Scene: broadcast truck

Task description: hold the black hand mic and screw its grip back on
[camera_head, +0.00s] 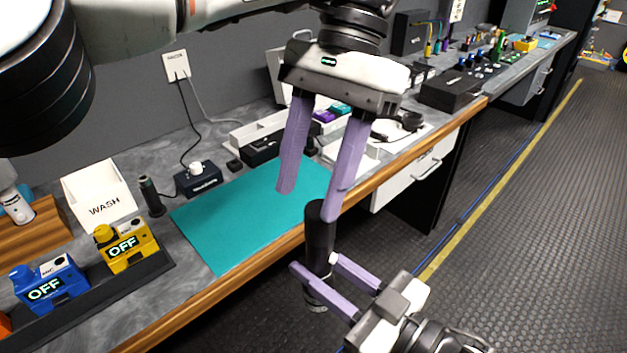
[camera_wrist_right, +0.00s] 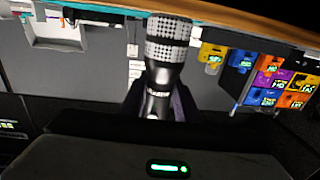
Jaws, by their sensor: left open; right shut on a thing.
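The black hand mic (camera_head: 320,238) is upright in front of the table edge, its silver grille (camera_head: 315,299) pointing down. My right gripper (camera_head: 315,263) is shut on its body, one finger on each side. In the right wrist view the mic's checkered grille (camera_wrist_right: 168,38) and dark body (camera_wrist_right: 160,85) stand out from between the fingers. My left gripper (camera_head: 309,204) is open above the mic; its right fingertip overlaps the mic's upper end in the picture. I cannot tell whether they touch, or whether the upper dark part is a separate grip.
A teal mat (camera_head: 235,217) lies bare on the table below my left gripper. A dark tube (camera_head: 151,198) stands left of it, beside a white WASH bin (camera_head: 100,196). Yellow (camera_head: 126,246) and blue (camera_head: 48,281) OFF units stand at front left. A white drawer (camera_head: 415,177) is at right.

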